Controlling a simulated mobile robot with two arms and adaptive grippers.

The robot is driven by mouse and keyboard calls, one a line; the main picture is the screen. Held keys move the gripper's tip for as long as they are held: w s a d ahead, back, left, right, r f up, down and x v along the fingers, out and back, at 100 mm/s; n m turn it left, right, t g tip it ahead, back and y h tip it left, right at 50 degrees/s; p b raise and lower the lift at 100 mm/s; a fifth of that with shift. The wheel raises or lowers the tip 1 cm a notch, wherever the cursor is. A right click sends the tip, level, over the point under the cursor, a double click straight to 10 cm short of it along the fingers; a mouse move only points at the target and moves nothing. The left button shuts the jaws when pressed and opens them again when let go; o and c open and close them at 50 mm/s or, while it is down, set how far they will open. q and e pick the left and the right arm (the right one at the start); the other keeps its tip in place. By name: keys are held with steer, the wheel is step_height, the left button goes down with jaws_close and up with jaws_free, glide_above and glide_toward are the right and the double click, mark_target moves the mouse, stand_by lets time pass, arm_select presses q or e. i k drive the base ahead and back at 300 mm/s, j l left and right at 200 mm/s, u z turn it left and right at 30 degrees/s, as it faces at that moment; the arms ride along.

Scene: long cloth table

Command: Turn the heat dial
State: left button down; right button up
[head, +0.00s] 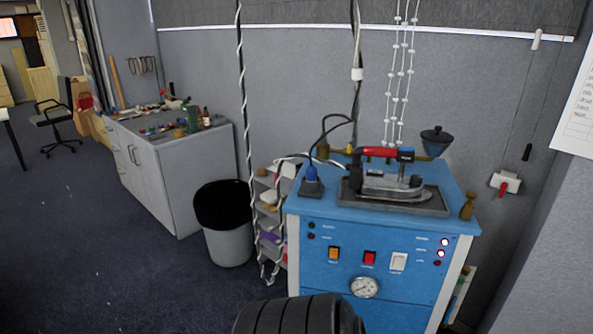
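A blue ironing station (325,240) stands right of centre in the head view. A steam iron (390,184) with a red handle lies on a dark tray (440,208) on its top. A small blue block (405,154) sits at the front end of the handle. The front panel carries an orange switch (333,254), a red switch (369,258), a white switch (398,262) and a round white gauge (364,287) with a dark needle. I cannot tell which part is the heat dial. Neither gripper is recognisable in view.
A black ribbed shape (298,315) at the bottom edge hides part of the station's lower front. A lined waste bin (226,225) and a grey cabinet (160,180) with tools stand to the left. Cords hang in front of the wall.

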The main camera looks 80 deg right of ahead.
mark_target(415, 179)
steer(key=z, duration=3.25)
steer(key=i+l+u, duration=0.1)
steer(key=u, duration=0.25)
steer(key=i+l+u, duration=0.15)
steer(key=u, duration=0.15)
steer(key=i, duration=0.1)
